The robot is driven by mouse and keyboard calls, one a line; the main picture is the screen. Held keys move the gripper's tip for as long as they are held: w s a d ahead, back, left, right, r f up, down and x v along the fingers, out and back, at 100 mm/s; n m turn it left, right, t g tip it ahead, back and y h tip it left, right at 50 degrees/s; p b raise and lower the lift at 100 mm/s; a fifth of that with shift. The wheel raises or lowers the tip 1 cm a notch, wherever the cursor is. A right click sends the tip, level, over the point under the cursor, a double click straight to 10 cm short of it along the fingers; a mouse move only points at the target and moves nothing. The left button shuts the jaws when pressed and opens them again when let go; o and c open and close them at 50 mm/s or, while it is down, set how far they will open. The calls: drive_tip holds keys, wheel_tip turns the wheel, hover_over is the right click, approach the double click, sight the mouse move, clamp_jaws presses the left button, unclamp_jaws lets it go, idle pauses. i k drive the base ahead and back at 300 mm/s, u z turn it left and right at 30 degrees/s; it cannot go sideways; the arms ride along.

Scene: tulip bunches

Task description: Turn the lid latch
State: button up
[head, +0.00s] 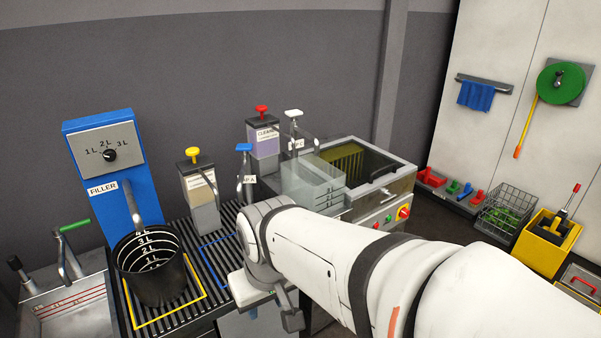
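A grey machine (409,182) with a dark-framed see-through lid stands behind my arm, and the lid looks closed. A small metal piece (386,193) at the lid's front edge looks like the latch or a handle; its exact position is too small to tell. The fingertips of my gripper cannot be made out.
A black bucket (150,268) stands in a yellow outline on the slatted bench, under the blue filler (108,185). Pump bottles (200,190) stand behind the wrist. A sink (66,300) is at left. A wire basket (508,211) and yellow bin (541,240) are at right.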

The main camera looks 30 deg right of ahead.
sight(391, 197)
drive_tip(key=i, duration=0.65)
drive_tip(key=z, duration=2.1)
drive_tip(key=i, duration=1)
drive_tip(key=u, duration=0.05)
